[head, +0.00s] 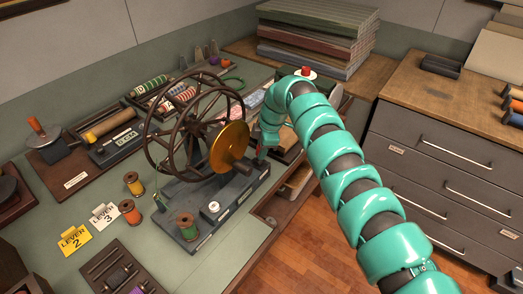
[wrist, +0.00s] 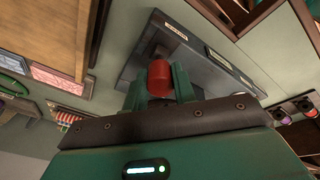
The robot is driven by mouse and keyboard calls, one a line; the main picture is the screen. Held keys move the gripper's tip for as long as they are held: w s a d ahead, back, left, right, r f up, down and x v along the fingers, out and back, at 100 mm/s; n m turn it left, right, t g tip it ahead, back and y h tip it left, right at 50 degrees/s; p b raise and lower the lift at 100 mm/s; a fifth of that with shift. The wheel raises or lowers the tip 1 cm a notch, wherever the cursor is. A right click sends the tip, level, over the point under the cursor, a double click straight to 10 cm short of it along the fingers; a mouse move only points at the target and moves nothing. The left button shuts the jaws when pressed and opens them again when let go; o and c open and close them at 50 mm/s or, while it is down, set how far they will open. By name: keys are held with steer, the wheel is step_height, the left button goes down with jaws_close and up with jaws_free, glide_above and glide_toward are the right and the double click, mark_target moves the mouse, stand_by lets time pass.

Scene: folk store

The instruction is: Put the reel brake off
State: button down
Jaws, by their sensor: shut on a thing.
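The reel (head: 190,125) has large dark spoked wheels and a golden disc (head: 229,147). It stands on a dark grey base (head: 215,205) on the bench. My gripper (head: 264,148) is at the base's far right end, with my teal arm coming in from the right. In the wrist view my gripper (wrist: 158,85) has its two green fingers on either side of a red cylindrical knob (wrist: 160,77), shut on it. The knob is at one end of the grey base (wrist: 185,55) with small labels. The knob's lower part is hidden, and its link to the brake is unclear.
Boards (head: 318,35) are stacked behind; drawers (head: 440,180) stand at right.

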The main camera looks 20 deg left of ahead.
steer(key=c, duration=1.1)
jaws_free()
steer(key=b+v, duration=0.3)
steer(key=v, duration=1.4)
steer(key=shift+r, duration=0.15)
